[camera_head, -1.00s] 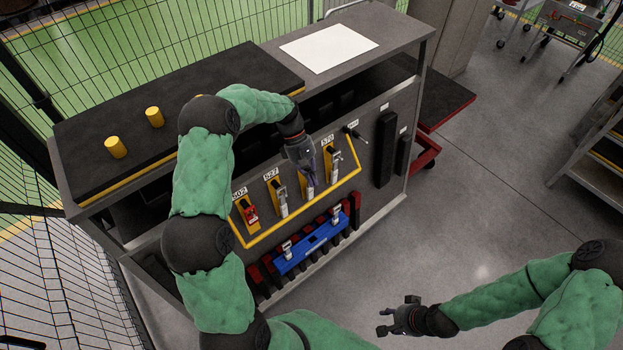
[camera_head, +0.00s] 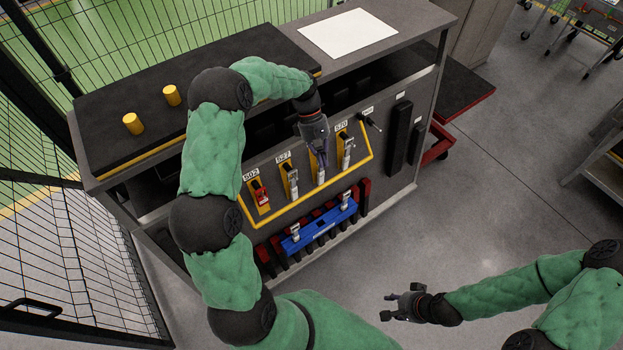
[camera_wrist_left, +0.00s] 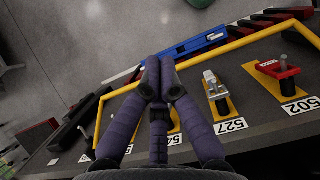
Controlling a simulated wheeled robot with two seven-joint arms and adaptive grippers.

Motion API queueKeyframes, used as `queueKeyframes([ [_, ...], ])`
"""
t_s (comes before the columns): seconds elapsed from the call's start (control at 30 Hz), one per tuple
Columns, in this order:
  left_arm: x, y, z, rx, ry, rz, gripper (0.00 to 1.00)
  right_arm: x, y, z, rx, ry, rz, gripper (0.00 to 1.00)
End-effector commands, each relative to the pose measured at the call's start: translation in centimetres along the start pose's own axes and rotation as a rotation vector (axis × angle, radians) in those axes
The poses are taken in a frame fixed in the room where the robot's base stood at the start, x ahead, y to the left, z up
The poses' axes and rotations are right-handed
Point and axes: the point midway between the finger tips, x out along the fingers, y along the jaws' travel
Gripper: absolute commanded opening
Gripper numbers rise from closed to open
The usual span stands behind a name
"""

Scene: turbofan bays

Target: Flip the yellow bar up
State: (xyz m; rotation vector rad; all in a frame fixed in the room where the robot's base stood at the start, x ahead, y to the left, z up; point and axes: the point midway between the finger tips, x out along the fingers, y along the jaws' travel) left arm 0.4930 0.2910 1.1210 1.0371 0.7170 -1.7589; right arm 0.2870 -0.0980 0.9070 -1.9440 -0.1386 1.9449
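The yellow bar (camera_head: 312,193) frames a row of numbered tool holders on the cabinet's dark front panel. Its long lower part hangs below the tools. In the left wrist view the yellow bar (camera_wrist_left: 245,42) passes behind my fingertips. My left gripper (camera_head: 321,163) is in front of the panel, between the 527 and 570 labels. Its fingers (camera_wrist_left: 159,68) come together at the tips, and I see nothing clearly held between them. I cannot tell whether they touch the bar. My right gripper (camera_head: 388,306) is open and empty over the floor, apart from the cabinet.
A red-handled tool (camera_head: 261,195) and silver tools (camera_head: 291,183) sit inside the bar's outline. A blue rail (camera_head: 318,226) with red and black pieces is below. A black knob (camera_head: 370,121) juts out at the panel's right. Yellow cylinders (camera_head: 133,123) stand on top.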

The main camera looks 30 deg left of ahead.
Motion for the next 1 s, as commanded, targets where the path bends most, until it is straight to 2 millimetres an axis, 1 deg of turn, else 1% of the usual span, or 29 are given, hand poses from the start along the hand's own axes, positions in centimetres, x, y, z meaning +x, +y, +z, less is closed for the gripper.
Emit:
queueKeyframes([
  [0.03, 1.2, -0.2, -0.7, 0.0, 0.025, -0.007, 0.0, 1.6, 0.6, 0.0, 0.0, 0.0, 0.0, 0.4],
  [0.3, 4.0, -1.2, -3.4, -0.014, 0.193, -0.036, 0.0, 6.3, 2.2, -0.2, 0.0, -0.001, 0.0, 0.4],
  [0.8, 7.8, -2.1, -7.9, -0.012, 0.499, -0.014, 0.0, 14.7, 5.2, -0.5, 0.0, 0.0, 0.0, 0.4],
  [1.0, 8.6, -2.2, -9.1, -0.006, 0.587, 0.009, 0.0, 17.0, 6.1, -0.6, 0.0, 0.0, 0.0, 0.4],
])
